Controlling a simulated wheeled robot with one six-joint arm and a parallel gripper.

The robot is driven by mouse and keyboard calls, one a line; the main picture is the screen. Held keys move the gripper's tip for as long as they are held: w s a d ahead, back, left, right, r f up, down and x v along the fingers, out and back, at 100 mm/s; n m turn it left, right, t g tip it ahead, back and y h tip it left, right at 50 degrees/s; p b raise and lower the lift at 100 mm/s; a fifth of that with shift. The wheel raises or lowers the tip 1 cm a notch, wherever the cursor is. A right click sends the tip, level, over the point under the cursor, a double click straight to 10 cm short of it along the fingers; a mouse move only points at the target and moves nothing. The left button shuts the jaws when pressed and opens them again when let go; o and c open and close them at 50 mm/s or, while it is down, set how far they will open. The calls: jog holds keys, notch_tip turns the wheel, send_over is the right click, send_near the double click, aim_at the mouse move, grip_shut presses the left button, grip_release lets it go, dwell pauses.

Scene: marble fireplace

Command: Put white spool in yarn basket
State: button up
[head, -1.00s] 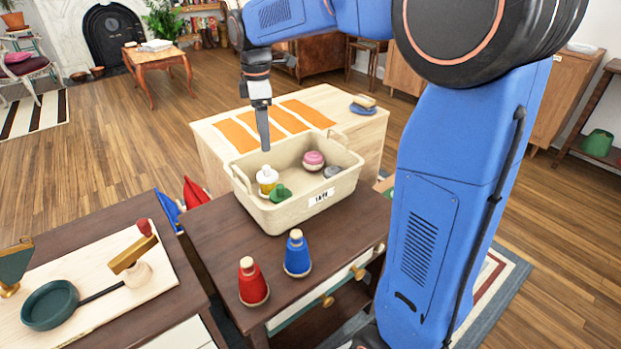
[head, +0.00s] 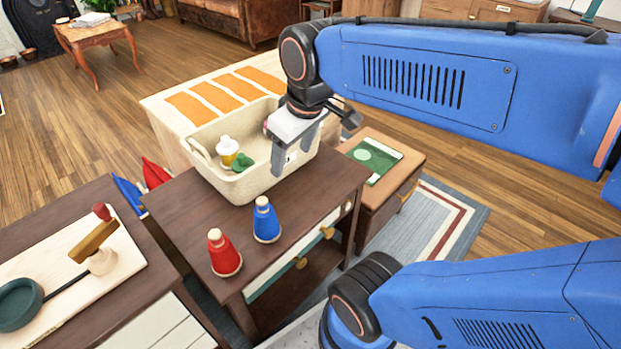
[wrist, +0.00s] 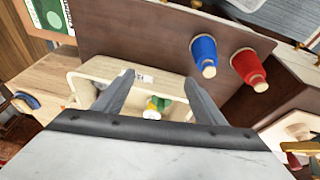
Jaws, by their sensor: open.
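A white spool-like piece (head: 228,146) is inside the cream yarn basket (head: 236,190), with a yellow part just below it and a green piece (head: 243,163) beside it. I cannot tell whether the white and yellow are one thing. They show small between my fingers in the wrist view, where the white top (wrist: 151,114) is partly seen. My gripper (head: 292,162) is open, fingers pointing down, at the basket's front right side. Nothing shows held between the fingers. The gripper hides the basket's right part.
A red spool (head: 223,255) and a blue spool (head: 266,222) stand upright on the dark table (head: 185,215) in front of the basket. A board with a dark green dish (head: 18,305) lies on the left table. A low stand with a green book (head: 372,158) is at right.

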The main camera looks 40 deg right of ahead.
jog(key=s+f+m+t, duration=0.1)
jog(key=s+f+m, duration=0.2)
jog(key=s, duration=0.2)
jog(key=shift+s+d+f, duration=0.25)
jog(key=shift+d+f, duration=0.15)
dwell(0.9)
